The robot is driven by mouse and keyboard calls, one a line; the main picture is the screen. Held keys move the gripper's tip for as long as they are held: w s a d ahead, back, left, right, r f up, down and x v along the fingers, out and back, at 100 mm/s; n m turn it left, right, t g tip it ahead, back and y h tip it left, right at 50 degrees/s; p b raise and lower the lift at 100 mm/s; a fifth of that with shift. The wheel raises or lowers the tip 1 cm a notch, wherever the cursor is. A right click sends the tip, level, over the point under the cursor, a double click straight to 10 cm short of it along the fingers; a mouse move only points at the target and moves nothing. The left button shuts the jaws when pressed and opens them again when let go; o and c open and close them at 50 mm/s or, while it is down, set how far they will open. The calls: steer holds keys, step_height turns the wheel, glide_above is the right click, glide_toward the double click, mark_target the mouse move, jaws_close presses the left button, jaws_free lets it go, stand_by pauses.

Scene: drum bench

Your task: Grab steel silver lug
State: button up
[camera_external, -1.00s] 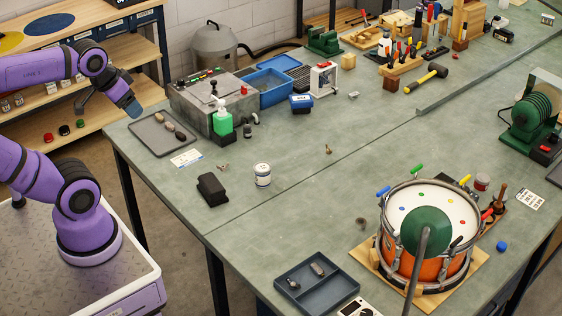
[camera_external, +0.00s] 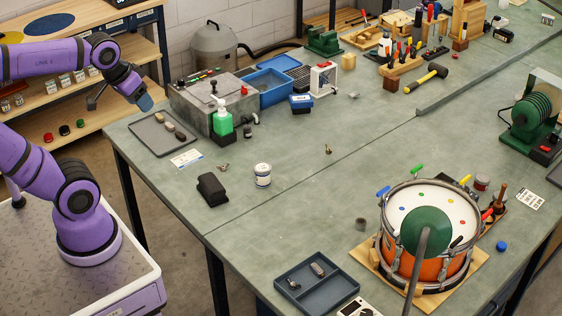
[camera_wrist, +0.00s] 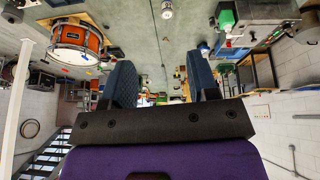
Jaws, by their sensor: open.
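My gripper (camera_external: 144,102) hangs in the air left of the bench, beyond its left edge. In the wrist view my gripper (camera_wrist: 161,82) is open, with two blue pads apart and nothing between them. Two small grey metal pieces, one silvery (camera_external: 293,285) and one longer (camera_external: 317,269), lie in the dark divided tray (camera_external: 290,271) at the bench's front. Another small silvery piece (camera_external: 354,95) lies near the back. I cannot tell which is the steel silver lug. All are far from my gripper.
An orange drum (camera_external: 430,262) stands on a board at right; it also shows in the wrist view (camera_wrist: 72,37). A grey machine (camera_external: 195,105), green bottle (camera_external: 222,120), flat tray (camera_external: 152,135), black block (camera_external: 212,189) and white can (camera_external: 263,175) stand at left. The bench's middle is mostly clear.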

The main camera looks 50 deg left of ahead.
steer(key=w+d+f+n+g, duration=0.2)
steer(key=w+d+n, duration=0.45)
steer(key=w, duration=0.75)
steer(key=n+g, duration=0.3)
steer(key=n, duration=0.6)
glide_above(316, 266)
steer(key=f, duration=3.8)
steer(key=shift+w, duration=0.4)
steer(key=shift+s+f, duration=0.2)
steer(key=shift+f, duration=0.45)
steer(key=shift+s+f, duration=0.15)
steer(key=shift+f, duration=1.8)
jaws_close()
